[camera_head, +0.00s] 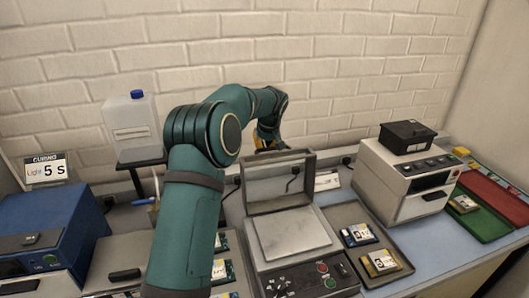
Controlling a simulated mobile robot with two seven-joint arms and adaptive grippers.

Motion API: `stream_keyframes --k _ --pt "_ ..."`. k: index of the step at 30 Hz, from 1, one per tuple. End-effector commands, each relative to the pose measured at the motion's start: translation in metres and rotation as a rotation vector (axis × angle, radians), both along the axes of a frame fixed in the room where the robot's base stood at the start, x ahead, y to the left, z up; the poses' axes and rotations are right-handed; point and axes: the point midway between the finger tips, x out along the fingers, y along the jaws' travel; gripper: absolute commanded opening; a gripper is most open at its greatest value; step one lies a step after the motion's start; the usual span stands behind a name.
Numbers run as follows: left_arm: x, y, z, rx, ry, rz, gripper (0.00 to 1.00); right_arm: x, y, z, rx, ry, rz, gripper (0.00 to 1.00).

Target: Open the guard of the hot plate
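The hot plate (290,234) stands at the centre front, with a bare grey plate on top and a control panel with buttons and a red knob on its front. Its guard (281,203), a grey frame with a see-through middle, stands upright at the rear of the plate, so the plate is uncovered. My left arm reaches in from the front and bends over behind the guard. My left gripper (267,141) points down at the guard's top edge; its fingertips are largely hidden, and I cannot tell whether it touches the guard. My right gripper is not in view.
A grey tray with two labelled packs (358,234) lies right of the hot plate. A white device (405,180) with a black box on top stands beyond it. Green (482,218) and red trays lie far right. A blue machine (42,232) and a white jug (131,125) stand left.

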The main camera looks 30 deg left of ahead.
Motion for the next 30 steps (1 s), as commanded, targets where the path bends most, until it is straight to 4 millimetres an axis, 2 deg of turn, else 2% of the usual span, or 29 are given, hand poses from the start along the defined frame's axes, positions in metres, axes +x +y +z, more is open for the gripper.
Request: stream_keyframes --k 1,3,12,17,30 --pt "-0.002 -0.004 -0.003 0.013 -0.011 -0.004 0.0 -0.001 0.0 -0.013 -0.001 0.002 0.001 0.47" --pt "-0.004 -0.008 0.0 0.03 -0.026 -0.003 0.0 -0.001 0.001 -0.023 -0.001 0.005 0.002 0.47" --pt "-0.02 -0.025 0.014 0.087 -0.077 -0.003 0.0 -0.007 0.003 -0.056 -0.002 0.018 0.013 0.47" --pt "-0.028 -0.033 0.022 0.087 -0.075 -0.001 0.0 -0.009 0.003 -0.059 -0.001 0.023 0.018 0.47" --pt "-0.03 -0.034 0.026 0.087 -0.078 0.0 0.0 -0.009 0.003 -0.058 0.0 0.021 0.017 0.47"
